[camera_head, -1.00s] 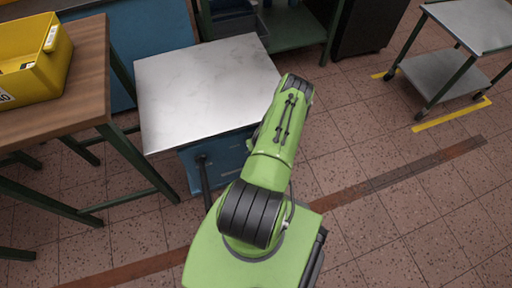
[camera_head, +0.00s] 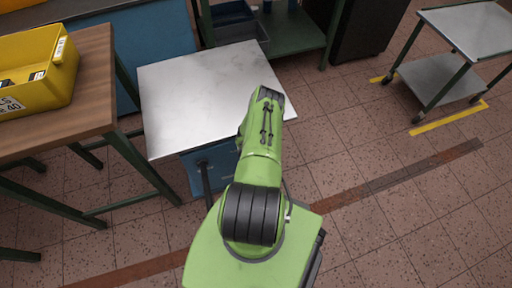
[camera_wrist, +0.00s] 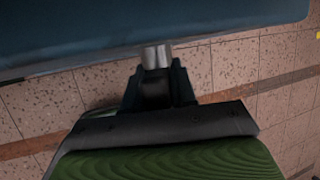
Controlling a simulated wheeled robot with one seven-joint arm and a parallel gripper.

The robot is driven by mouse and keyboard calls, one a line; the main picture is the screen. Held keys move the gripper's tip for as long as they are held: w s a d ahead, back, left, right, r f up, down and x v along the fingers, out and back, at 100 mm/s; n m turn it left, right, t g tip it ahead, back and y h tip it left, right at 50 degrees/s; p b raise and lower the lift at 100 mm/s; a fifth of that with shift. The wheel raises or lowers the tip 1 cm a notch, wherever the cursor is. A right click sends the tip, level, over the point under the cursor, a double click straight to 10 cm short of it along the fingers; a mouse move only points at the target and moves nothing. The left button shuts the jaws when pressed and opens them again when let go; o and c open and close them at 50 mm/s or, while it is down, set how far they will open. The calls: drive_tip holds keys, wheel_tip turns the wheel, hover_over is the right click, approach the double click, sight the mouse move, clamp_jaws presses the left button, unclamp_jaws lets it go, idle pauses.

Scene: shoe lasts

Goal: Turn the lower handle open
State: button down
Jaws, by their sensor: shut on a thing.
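The blue cabinet (camera_head: 222,160) stands under a pale metal top, in front of my arm. A dark lever (camera_head: 205,178) sticks out from its front in the head view; I cannot tell whether it is the lower handle. In the wrist view the cabinet's blue face (camera_wrist: 130,25) fills the top. My gripper (camera_wrist: 157,82) is shut on a short shiny metal piece (camera_wrist: 156,57), which appears to be part of the lower handle, close to the blue face. Most of the handle is hidden by my gripper. In the head view my arm hides my gripper.
A wooden-topped table (camera_head: 95,95) with a yellow bin (camera_head: 45,75) stands at the left. The metal top (camera_head: 205,95) overhangs the cabinet. A grey trolley (camera_head: 470,35) stands at the far right. The tiled floor right of my arm is clear.

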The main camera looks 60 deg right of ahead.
drive_tip(key=shift+a+g+h+p, duration=0.1)
drive_tip(key=shift+g+h+p, duration=0.2)
drive_tip(key=shift+g+p, duration=0.1)
drive_tip(key=c, duration=1)
unclamp_jaws()
